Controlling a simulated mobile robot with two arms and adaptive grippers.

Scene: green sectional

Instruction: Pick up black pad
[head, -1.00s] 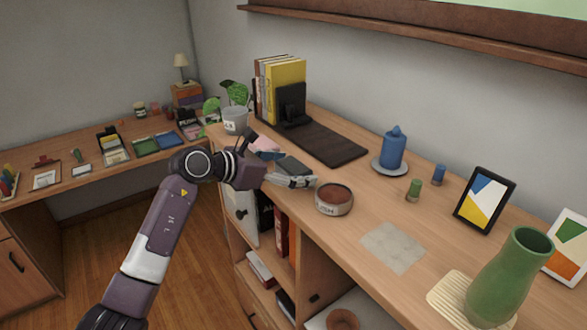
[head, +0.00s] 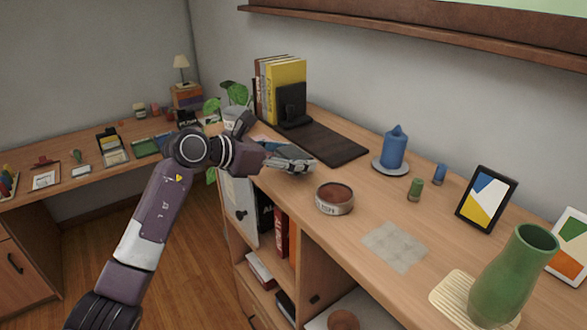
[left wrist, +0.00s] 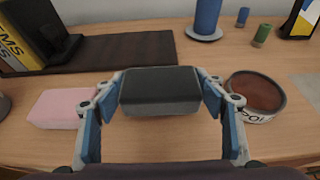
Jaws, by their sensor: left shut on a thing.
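The black pad (left wrist: 160,88) is a dark block with a grey front side. In the left wrist view it sits between the two blue-padded fingers of my left gripper (left wrist: 160,108), which is shut on it. In the head view the gripper (head: 291,164) is over the wooden desk, left of the round tin, and the pad (head: 290,152) shows only partly behind the fingers. I cannot tell exactly how far the pad is above the desk. My right gripper is in neither view.
A round tin (head: 334,198) with a brown top stands right of the gripper. A pink block (left wrist: 62,108) lies left of it. Behind are a dark mat (head: 335,148), books (head: 287,85) and a blue candle (head: 393,150). Bare desk shows in front of the tin.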

